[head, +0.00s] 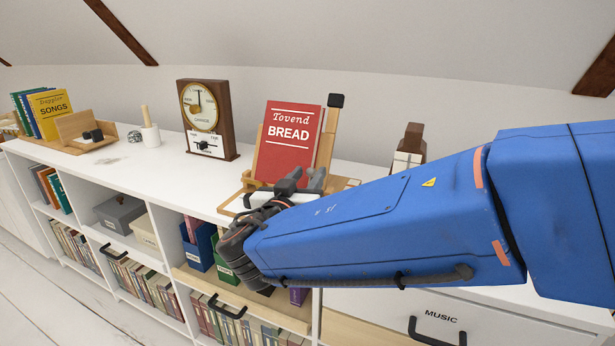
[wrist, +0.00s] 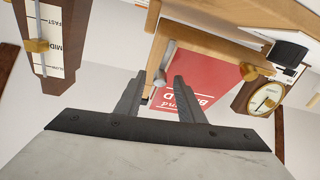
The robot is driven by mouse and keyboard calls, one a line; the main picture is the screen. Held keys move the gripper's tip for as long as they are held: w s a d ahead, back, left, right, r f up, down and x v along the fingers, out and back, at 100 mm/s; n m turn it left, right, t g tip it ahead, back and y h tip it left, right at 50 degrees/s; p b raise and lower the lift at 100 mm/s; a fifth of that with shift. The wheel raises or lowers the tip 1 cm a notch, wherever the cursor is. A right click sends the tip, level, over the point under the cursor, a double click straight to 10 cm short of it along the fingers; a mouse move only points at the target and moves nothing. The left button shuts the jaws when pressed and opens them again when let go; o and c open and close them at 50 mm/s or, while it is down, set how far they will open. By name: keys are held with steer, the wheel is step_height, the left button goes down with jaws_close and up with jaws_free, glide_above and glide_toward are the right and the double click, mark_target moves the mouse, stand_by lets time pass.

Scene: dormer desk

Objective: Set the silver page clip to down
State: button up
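The red "Tovend BREAD" book (head: 290,135) leans on a wooden book stand (head: 330,137) on the white cabinet top. It also shows, turned over, in the wrist view (wrist: 197,88). A silver lever with a rounded end, likely the silver page clip (wrist: 164,66), sits at the stand's wooden ledge in the wrist view. My gripper (head: 303,176) is in front of the book's lower part, with its fingers apart and nothing between them. In the wrist view, the fingertips (wrist: 160,80) lie close to the clip's rounded end; contact is unclear. The clip is not discernible in the head view.
A brown clock (head: 205,120) with a black slider stands left of the stand. A brown metronome (head: 409,146) stands to the right, behind my arm. A white mortar (head: 151,136) and books (head: 52,112) are farther left. Open shelves and drawers lie below.

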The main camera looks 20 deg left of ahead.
steer(key=shift+c, duration=0.3)
jaws_close()
